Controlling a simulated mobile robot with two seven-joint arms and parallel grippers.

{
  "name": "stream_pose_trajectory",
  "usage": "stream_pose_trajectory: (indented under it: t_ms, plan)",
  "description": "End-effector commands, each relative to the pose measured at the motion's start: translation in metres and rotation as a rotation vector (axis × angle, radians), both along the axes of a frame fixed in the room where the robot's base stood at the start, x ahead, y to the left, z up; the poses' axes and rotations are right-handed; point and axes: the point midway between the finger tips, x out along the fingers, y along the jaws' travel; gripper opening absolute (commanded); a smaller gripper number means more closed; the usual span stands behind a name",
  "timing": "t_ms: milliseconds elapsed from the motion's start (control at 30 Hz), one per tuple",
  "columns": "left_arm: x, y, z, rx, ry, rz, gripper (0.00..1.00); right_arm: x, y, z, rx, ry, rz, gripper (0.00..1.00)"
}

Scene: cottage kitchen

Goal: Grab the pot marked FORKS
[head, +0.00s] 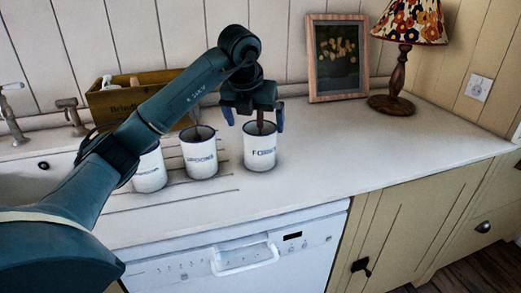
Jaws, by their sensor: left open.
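The pot marked FORKS (259,154) is a white enamel pot with a dark blue rim. It stands upright on the white counter, the rightmost of three similar pots, and brown handles rise from it. My left gripper (254,117) is above this pot, pointing down, with its fingers apart on either side of the handles. The fingertips look level with or above the rim, and I see no contact with the pot. My right gripper is not in view.
A pot that seems to read SPOONS (200,160) stands just left of the FORKS pot. A third white pot (150,173) is partly behind my left arm. A wooden box (110,107), picture frame (337,60) and lamp (399,75) stand behind. The counter to the right is clear.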

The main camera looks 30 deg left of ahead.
Motion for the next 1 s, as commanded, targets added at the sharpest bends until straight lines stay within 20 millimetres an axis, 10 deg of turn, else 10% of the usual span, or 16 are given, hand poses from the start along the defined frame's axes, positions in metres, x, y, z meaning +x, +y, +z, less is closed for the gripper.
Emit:
stream_pose_trajectory:
  t_ms: [533, 1000]
  plan:
    - [0.022, 0.004, -0.058, -0.002, 0.002, -0.003, 1.0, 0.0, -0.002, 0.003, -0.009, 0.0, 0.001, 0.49]
    - [0.025, 0.005, -0.063, -0.001, -0.001, -0.003, 0.87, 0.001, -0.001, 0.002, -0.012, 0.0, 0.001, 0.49]
